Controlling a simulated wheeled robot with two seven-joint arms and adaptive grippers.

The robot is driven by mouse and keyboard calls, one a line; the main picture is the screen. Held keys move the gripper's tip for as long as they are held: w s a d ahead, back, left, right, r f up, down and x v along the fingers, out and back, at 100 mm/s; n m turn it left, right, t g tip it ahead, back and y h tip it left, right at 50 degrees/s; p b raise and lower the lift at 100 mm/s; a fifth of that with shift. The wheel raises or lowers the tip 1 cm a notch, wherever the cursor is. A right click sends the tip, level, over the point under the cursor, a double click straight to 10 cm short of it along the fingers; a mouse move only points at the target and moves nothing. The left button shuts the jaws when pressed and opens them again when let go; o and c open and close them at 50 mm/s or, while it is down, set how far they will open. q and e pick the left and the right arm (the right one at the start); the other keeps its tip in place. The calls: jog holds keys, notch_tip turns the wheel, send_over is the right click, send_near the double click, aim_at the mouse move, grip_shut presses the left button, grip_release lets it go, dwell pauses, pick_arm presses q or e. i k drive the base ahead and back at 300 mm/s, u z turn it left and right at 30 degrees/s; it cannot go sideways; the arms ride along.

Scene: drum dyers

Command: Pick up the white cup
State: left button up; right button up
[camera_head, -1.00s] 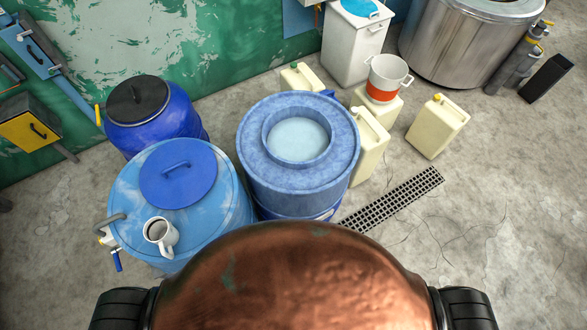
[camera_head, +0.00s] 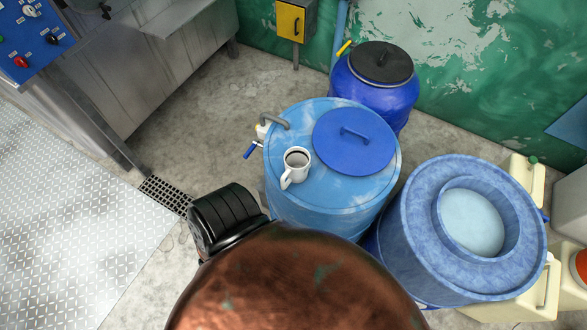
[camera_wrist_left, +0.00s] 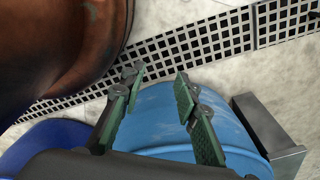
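The white cup (camera_head: 296,165) stands upright on the top of the light blue drum (camera_head: 290,205), near its left front edge. Its handle points down and left in the head view, and its inside looks dark. It stands left of the drum's round blue lid (camera_head: 355,141). My left gripper (camera_wrist_left: 158,75) shows only in the left wrist view. Its two green-padded fingers are apart with nothing between them. A light blue rounded surface (camera_wrist_left: 155,105) shows behind the fingers. The cup is not seen in that view. My right gripper is in neither view.
A blue barrel with a black lid (camera_head: 381,62) stands behind. A larger blue tub (camera_head: 420,230) stands right of the drum, with pale canisters (camera_head: 525,180) beyond. A floor grate (camera_head: 166,195) and metal plate floor (camera_head: 75,215) lie left. A grey block (camera_wrist_left: 268,135) is right of the gripper.

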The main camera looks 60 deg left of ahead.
aim_at(296, 159)
jog(key=u, duration=1.7)
